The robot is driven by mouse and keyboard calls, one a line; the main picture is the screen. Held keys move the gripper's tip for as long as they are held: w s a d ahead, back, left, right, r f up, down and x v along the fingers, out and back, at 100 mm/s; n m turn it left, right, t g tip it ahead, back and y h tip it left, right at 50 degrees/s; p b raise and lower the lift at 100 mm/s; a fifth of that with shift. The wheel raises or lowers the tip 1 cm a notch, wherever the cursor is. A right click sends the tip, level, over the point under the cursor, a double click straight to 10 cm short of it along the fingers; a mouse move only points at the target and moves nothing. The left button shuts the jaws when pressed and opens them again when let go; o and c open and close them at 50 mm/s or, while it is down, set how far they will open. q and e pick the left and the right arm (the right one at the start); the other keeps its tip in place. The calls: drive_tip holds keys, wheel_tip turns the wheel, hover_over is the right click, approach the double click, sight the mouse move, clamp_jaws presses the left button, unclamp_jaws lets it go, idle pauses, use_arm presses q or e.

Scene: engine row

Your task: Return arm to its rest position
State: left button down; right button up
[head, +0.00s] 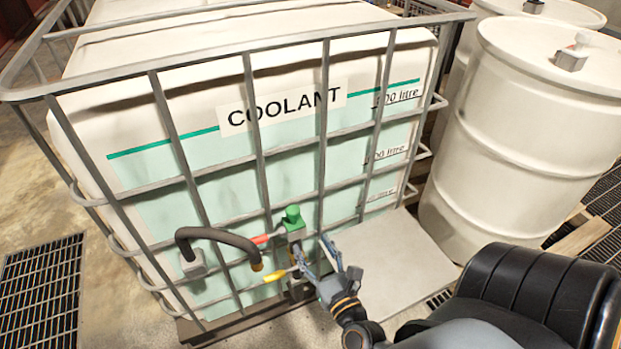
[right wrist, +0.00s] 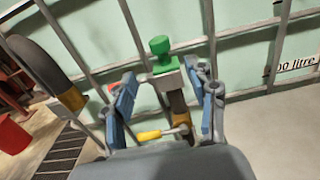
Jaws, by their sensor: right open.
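My right gripper (head: 313,254) is open at the front of the coolant tank's cage, beside the outlet valve. In the right wrist view its two blue-grey fingers (right wrist: 160,82) stand apart with the valve's green knob (right wrist: 161,52) showing between and beyond them. The knob also shows in the head view (head: 293,217). A yellow-handled lever (head: 275,276) sits below, and it lies low between the fingers in the right wrist view (right wrist: 150,135). I cannot tell whether a finger touches the valve. A red handle (head: 261,239) lies left of the knob. My left gripper is not in view.
The white coolant tank (head: 240,60) stands in a grey bar cage (head: 160,105). A dark hose (head: 218,234) curves out left of the valve. White drums (head: 500,150) stand right. A pale slab (head: 395,265) lies beside the gripper. Floor grating (head: 42,290) is at left.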

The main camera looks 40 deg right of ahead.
drive_tip(key=s+a+f+n+g+y+p, duration=0.1)
drive_tip(key=s+a+f+n+g+y, duration=0.15)
drive_tip(key=f+n, duration=0.55)
drive_tip(key=s+a+f+n+g+y+p, duration=0.1)
drive_tip(key=s+a+f+n+g, duration=0.15)
drive_tip(key=f+n, duration=0.5)
drive_tip(key=s+a+f+n+g+y+p, duration=0.1)
drive_tip(key=s+a+f+n+g+y, duration=0.15)
drive_tip(key=f+n, duration=0.55)
drive_tip(key=s+f+n+g, duration=0.4)
drive_tip(key=s+f+n, duration=0.4)
drive_tip(key=s, duration=0.4)
drive_tip(key=s+d+f+n+g+h+p, duration=0.1)
drive_tip(key=s+f+n+g, duration=0.4)
drive_tip(key=s+f+n, duration=0.4)
drive_tip(key=s, duration=0.3)
drive_tip(key=shift+s+d+n+h+p, duration=0.25)
drive_tip(key=shift+s+n+h+p, duration=0.05)
drive_tip(key=shift+s+n, duration=0.05)
